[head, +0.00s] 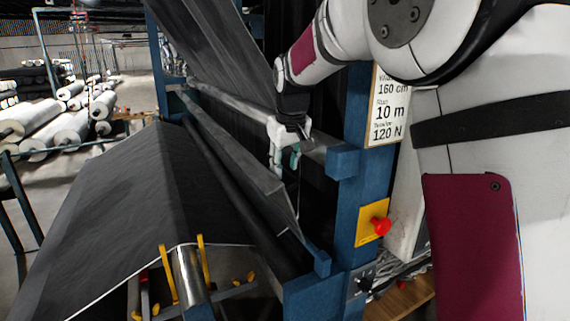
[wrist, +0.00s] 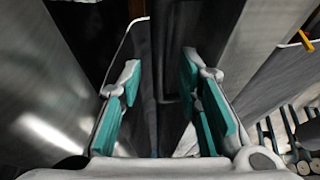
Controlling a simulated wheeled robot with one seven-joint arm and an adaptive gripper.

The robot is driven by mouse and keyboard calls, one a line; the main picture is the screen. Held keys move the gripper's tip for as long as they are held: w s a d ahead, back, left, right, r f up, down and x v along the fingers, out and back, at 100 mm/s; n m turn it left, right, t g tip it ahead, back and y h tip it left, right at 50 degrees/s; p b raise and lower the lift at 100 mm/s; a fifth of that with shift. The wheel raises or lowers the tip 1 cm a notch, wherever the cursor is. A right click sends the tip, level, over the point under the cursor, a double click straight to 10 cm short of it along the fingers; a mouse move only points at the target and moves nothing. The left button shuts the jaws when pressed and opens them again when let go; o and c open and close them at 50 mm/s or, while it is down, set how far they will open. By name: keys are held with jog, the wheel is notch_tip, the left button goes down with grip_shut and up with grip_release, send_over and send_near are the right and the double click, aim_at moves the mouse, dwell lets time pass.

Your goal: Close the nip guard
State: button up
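The nip guard looks like the long grey panel (head: 243,163) slanting across the machine in the head view, tilted out from the rollers. Its near end comes down by the blue frame. My gripper (head: 284,160) points down just above the panel's near part, close to the metal roller. In the wrist view my gripper (wrist: 162,100) is open, with its teal pads well apart. A dark bar (wrist: 160,55) and grey surfaces show between and beyond the fingers. I cannot tell whether a finger touches the guard.
A blue post (head: 350,205) with a sign (head: 389,105) and a red stop button (head: 381,226) stands right of my gripper. Dark fabric (head: 130,190) slopes down at the left. A metal core with yellow prongs (head: 187,275) is in front. White rolls (head: 60,130) lie far left.

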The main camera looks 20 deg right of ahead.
jog(key=shift+w+f, duration=0.15)
jog(key=shift+f, duration=0.15)
grip_shut()
